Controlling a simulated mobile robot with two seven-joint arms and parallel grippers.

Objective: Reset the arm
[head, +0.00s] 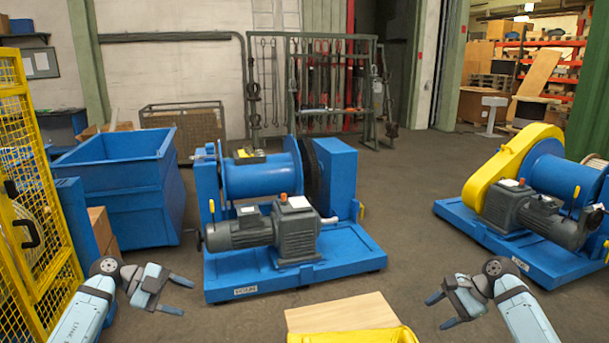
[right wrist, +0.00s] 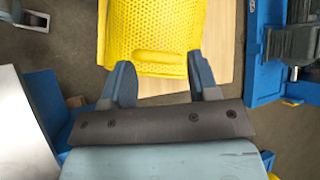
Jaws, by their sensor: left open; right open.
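My left gripper (head: 178,296) is at the lower left in the head view, open and empty, in front of the blue machine. My right gripper (head: 434,311) is at the lower right in the head view, open and empty, to the right of a wooden board (head: 340,314). In the right wrist view its two fingers (right wrist: 160,84) are spread apart with nothing gripped. Past the fingertips in that view lie a yellow perforated piece (right wrist: 145,35) and the wooden board (right wrist: 221,62). The yellow piece (head: 350,335) also shows at the head view's bottom edge.
A blue machine with a grey motor (head: 240,232) stands ahead at centre. Another, with a yellow guard (head: 505,165), stands at the right. A blue bin (head: 115,205) and yellow mesh fence (head: 35,220) are at the left. Floor between the machines is clear.

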